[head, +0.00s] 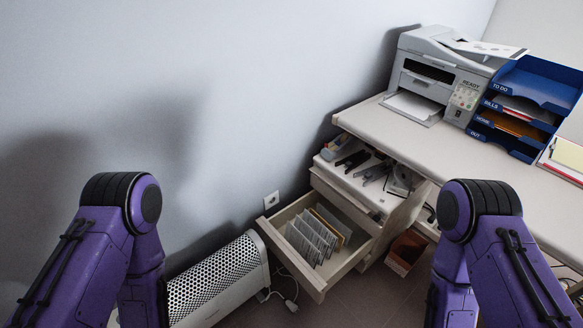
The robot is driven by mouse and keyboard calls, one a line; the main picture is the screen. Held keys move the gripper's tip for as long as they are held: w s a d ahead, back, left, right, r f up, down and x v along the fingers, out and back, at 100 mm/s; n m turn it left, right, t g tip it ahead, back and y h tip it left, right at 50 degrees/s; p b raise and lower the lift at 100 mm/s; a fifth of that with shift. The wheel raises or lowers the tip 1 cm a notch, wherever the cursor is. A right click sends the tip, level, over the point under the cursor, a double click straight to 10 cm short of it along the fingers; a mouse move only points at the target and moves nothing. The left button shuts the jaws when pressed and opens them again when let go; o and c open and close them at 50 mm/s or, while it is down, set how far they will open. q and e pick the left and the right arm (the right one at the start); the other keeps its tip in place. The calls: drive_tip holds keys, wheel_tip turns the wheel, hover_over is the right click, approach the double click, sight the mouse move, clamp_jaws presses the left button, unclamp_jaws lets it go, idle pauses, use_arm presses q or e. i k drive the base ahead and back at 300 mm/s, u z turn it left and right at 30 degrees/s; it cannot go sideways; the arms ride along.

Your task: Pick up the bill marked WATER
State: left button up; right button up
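No bill with a readable WATER mark shows. A blue letter-tray stack (523,62) stands at the right of the desk, with tiers labelled TO DO, BILLS, HOME and OUT. The BILLS tier (500,106) holds pale and reddish paper. The tier below it holds orange paper (515,123). Any print on these papers is too small or hidden. Only the upper parts of my two purple arms show, at the lower left and lower right. Both grippers are out of view, below the picture's edge.
A grey printer (437,70) stands on the desk (400,128) left of the trays. An open lower drawer (318,285) holds upright files, and an open upper drawer (345,183) holds tools. A white heater (215,272) and an orange-brown bin (406,254) stand on the floor.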

sight(317, 242)
drive_tip(key=u, duration=0.35)
drive_tip(key=k, duration=1)
drive_tip(key=z, duration=0.45)
